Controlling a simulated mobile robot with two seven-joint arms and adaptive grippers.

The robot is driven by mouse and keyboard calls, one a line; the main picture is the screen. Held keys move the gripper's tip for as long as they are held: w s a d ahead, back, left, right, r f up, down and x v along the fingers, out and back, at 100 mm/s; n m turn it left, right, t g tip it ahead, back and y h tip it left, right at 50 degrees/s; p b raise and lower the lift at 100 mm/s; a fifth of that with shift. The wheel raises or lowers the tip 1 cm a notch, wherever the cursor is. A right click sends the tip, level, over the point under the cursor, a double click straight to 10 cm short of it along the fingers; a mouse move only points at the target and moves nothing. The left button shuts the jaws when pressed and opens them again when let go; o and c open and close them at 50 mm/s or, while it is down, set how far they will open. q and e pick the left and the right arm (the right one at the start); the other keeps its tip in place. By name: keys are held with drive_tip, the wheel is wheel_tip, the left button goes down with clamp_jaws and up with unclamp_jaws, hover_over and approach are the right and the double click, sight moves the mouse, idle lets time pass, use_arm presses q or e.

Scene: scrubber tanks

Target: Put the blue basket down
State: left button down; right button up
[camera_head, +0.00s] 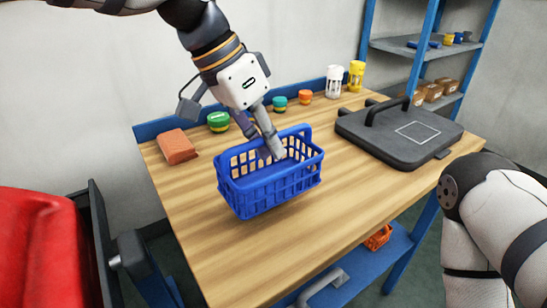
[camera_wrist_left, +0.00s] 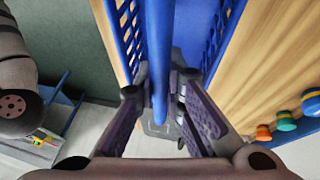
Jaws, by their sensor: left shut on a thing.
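The blue basket (camera_head: 270,188) is upright over the middle of the wooden workbench (camera_head: 230,260), with open lattice sides. From the head view I cannot tell for sure whether its bottom touches the wood. My left gripper (camera_head: 272,148) reaches down into it from above and is shut on its handle. In the left wrist view the blue handle bar (camera_wrist_left: 159,60) runs between the two fingers (camera_wrist_left: 163,115), and the lattice walls show on both sides. My right gripper is out of view.
A dark grey case (camera_head: 398,132) lies on the bench's right. A reddish-brown block (camera_head: 177,147) lies at the back left. A green jar (camera_head: 218,121), an orange jar (camera_head: 305,96), a white shaker (camera_head: 334,82) and a yellow one (camera_head: 356,76) line the back. The bench front is clear.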

sight(273, 160)
use_arm(q)
drive_tip(key=shift+w+d+f, duration=0.15)
drive_tip(key=shift+w+f, duration=0.05)
drive_tip(key=shift+f, duration=0.05)
drive_tip(key=shift+w+d+f, duration=0.1)
drive_tip(key=shift+w+f, duration=0.05)
drive_tip(key=shift+f, duration=0.75)
drive_tip(key=shift+w+f, duration=0.1)
drive_tip(key=shift+f, duration=0.75)
drive_tip(key=shift+f, duration=0.15)
drive_tip(key=c, duration=1.7)
unclamp_jaws()
drive_tip(key=v, duration=1.2)
